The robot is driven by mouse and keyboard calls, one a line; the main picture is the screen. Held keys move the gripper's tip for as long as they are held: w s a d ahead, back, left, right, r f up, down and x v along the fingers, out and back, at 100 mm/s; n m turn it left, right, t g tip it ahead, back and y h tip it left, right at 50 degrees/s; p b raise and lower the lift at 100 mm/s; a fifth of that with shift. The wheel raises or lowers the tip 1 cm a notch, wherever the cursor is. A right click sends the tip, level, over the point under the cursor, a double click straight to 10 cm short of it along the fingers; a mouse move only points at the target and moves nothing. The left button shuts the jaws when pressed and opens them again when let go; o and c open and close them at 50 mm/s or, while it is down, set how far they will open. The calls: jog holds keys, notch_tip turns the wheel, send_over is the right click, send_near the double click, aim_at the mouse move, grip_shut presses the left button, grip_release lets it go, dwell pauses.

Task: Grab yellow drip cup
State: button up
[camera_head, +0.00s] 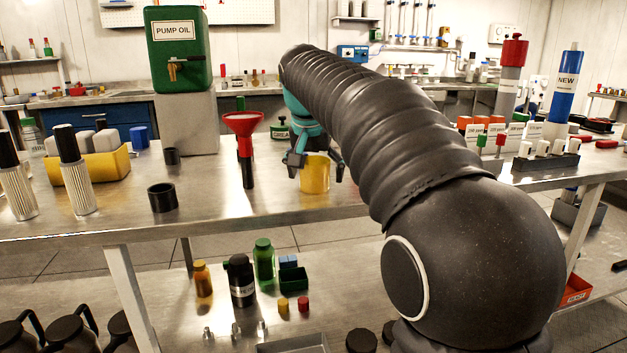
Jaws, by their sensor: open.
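The yellow drip cup (315,175) stands upright on the steel bench, near the middle of the view. My gripper (316,168) is at the cup, with one dark finger to its left and one to its right. The fingers are open, and I cannot tell whether either touches the cup. My dark ribbed arm comes down from the upper middle to the lower right and hides the bench behind it and to the right of the cup.
A red funnel (243,124) stands close left of the cup. A black ring-shaped cup (162,198), a yellow bin (90,178) and pleated filters (73,172) are further left. A green pump oil tank (179,50) stands on a grey block behind. The bench front before the cup is clear.

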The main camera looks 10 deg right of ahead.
jog(key=shift+f, duration=0.2)
jog(key=c, duration=1.2)
jog(key=shift+c, duration=0.2)
